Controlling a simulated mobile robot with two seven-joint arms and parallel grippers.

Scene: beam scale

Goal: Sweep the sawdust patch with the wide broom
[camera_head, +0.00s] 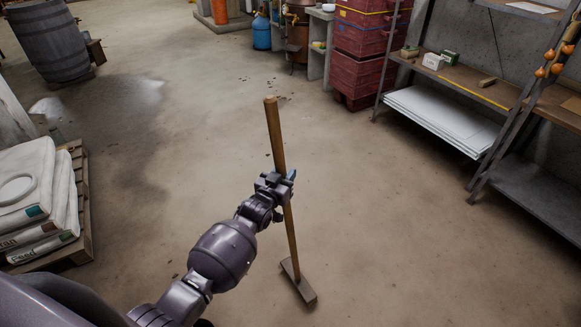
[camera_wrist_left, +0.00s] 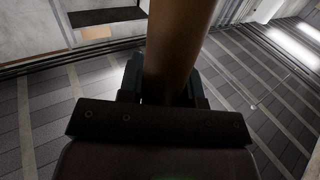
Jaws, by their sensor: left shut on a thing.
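The wide broom (camera_head: 290,231) has a long brown wooden handle and a flat grey-brown head (camera_head: 299,282) low at the floor. My left gripper (camera_head: 284,184) is shut on the handle around its middle. The handle leans, its top tilted to the left. In the left wrist view the handle (camera_wrist_left: 178,50) runs up between the two fingers. I cannot tell whether the head touches the floor. A small pale heap (camera_head: 45,106) at the left may be the sawdust patch, beside a dark damp-looking stain. My right gripper is not in view.
A pallet (camera_head: 82,225) with stacked feed sacks (camera_head: 42,190) stands at the left, a barrel (camera_head: 47,42) behind it. Red crates (camera_head: 360,50) and metal shelves (camera_head: 455,75) line the right. The concrete floor in the middle is clear.

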